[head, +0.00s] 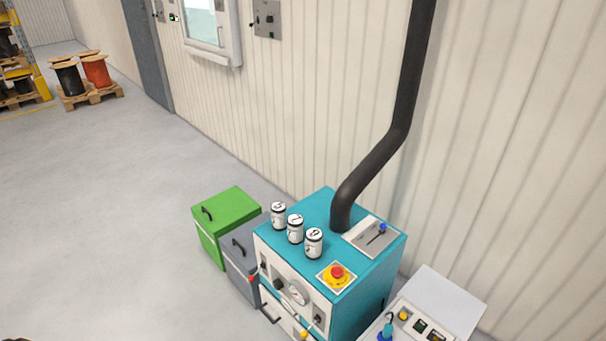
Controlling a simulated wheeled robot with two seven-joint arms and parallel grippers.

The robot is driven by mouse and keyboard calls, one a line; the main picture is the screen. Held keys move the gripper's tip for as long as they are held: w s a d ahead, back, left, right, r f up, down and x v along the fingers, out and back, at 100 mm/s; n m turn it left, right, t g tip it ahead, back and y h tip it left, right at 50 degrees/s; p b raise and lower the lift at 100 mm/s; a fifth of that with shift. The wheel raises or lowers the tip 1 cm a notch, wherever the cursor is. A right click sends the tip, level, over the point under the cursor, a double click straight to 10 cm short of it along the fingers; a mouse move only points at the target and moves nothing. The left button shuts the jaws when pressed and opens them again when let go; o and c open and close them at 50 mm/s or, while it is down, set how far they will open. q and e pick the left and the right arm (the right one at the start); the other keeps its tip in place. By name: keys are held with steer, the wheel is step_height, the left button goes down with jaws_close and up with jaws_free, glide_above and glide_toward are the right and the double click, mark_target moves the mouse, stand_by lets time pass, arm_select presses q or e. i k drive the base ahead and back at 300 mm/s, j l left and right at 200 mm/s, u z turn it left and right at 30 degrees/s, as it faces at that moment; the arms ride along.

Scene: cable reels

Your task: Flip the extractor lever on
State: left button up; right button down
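The extractor is a teal cabinet (374,283) against the wall, with a black duct (402,110) rising from its top. A light grey plate (362,235) is set in its top at the right, beside the duct. On this plate is a small lever (376,234) with a dark stem and a blue knob, leaning toward the back right of the plate. I cannot read any on or off marks by it. Neither of my grippers is in view.
Several white-labelled jars (295,229) and a red emergency button (337,273) sit on the cabinet top. A green box (226,220) and a grey box (245,262) stand to its left. A sloped control panel (438,302) is at right. The floor (110,220) at left is clear.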

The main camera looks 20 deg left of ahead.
mark_target(251, 278)
steer(key=u, duration=1.2)
